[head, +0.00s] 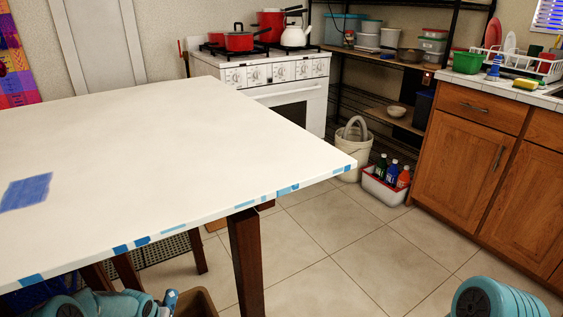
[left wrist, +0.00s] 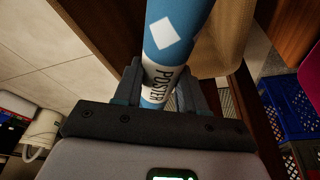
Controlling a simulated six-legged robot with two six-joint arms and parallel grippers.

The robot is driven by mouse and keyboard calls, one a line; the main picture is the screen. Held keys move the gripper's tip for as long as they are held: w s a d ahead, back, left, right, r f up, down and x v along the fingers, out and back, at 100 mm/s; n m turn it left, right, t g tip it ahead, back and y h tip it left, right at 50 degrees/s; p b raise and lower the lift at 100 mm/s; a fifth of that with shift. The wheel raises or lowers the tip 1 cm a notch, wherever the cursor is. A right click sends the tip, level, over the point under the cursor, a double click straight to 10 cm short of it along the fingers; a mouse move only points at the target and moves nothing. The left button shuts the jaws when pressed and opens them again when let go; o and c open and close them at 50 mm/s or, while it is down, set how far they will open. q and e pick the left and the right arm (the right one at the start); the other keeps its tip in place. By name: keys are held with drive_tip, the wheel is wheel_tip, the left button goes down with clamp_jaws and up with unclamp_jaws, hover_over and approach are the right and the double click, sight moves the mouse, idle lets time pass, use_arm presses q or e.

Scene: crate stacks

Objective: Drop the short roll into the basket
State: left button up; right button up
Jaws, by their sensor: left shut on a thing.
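The short roll (left wrist: 178,28) is a blue tube with a white band reading "POSTER" and a white diamond. In the left wrist view my left gripper (left wrist: 160,92) is shut on it, one finger on each side, and the roll points away from the gripper. A tan, open-looking container (left wrist: 228,48), possibly the basket, lies just beyond and to the right of the roll; its inside is mostly hidden. A brown rim (head: 196,303) shows at the bottom of the head view, below the table. My right gripper is out of view.
A white table (head: 150,150) with blue tape on its edge fills the left of the head view; its dark leg (head: 246,262) stands near the brown rim. Blue crates (left wrist: 285,110) and a magenta crate (left wrist: 311,75) are at right in the wrist view. Tiled floor (head: 330,250) is open.

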use_arm(q)
drive_tip(key=shift+w+f, duration=0.1)
drive_tip(key=shift+f, duration=0.2)
drive_tip(key=f+b, duration=0.2)
drive_tip(key=f, duration=0.3)
drive_tip(key=shift+s+f+b, duration=0.2)
drive_tip(key=shift+b, duration=0.2)
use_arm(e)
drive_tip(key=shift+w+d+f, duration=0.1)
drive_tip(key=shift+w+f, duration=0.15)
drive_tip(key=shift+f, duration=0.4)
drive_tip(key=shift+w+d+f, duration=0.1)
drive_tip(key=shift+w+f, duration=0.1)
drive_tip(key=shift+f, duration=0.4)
use_arm(q)
drive_tip(key=o, duration=1.2)
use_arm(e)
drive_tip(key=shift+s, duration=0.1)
